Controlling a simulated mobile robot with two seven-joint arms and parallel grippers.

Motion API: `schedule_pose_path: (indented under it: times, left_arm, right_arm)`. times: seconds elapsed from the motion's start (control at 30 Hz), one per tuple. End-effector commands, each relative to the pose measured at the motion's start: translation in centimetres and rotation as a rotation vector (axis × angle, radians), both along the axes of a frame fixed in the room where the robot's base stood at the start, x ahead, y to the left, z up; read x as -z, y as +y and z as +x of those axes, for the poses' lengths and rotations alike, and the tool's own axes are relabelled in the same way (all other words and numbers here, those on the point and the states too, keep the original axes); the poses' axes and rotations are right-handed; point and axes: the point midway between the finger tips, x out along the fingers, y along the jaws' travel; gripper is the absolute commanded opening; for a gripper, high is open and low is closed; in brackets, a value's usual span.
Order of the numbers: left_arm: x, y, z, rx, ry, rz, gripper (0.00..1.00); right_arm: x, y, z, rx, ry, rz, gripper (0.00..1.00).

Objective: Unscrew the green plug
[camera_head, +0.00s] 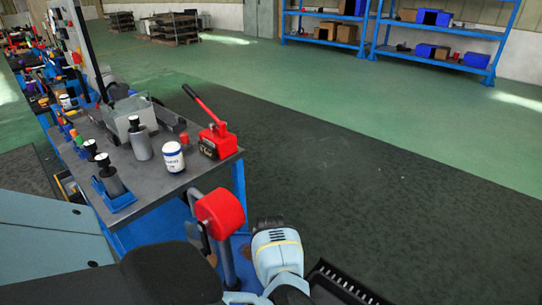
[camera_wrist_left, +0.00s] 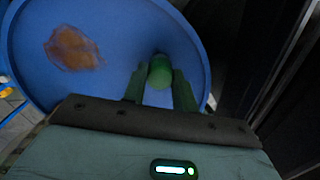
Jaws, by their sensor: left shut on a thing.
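The green plug (camera_wrist_left: 160,72) is a small green cylinder on the blue round drum lid (camera_wrist_left: 110,30) in the left wrist view. My left gripper (camera_wrist_left: 160,80) has its two dark green fingers on either side of the plug and is shut on it. The plug's lower end and its thread are hidden. The plug cannot be made out in the head view. My right gripper is in neither view.
The lid has a rusty patch (camera_wrist_left: 74,48). In the head view, a workbench (camera_head: 150,180) carries a red hand pump (camera_head: 215,135), a white can (camera_head: 172,157) and grey bottles. The floor to the right is clear.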

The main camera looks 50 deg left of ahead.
Motion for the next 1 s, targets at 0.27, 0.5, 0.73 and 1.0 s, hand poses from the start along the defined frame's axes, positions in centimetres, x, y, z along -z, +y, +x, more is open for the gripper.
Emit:
schedule_pose_path:
  times: [0.27, 0.5, 0.73, 1.0]
  left_arm:
    - [-0.1, 0.0, 0.1, -0.024, -0.001, -0.001, 0.02]
    - [0.0, 0.0, 0.1, -0.157, -0.001, 0.0, 0.02]
    - [0.0, 0.0, 0.1, -0.413, -0.001, 0.001, 0.02]
    - [-0.1, 0.0, 0.1, -0.475, -0.001, 0.0, 0.02]
  right_arm:
    - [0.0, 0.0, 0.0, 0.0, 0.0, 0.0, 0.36]
    - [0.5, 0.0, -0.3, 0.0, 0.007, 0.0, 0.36]
    - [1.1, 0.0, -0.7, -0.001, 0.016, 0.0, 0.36]
    - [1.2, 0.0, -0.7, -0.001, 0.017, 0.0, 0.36]
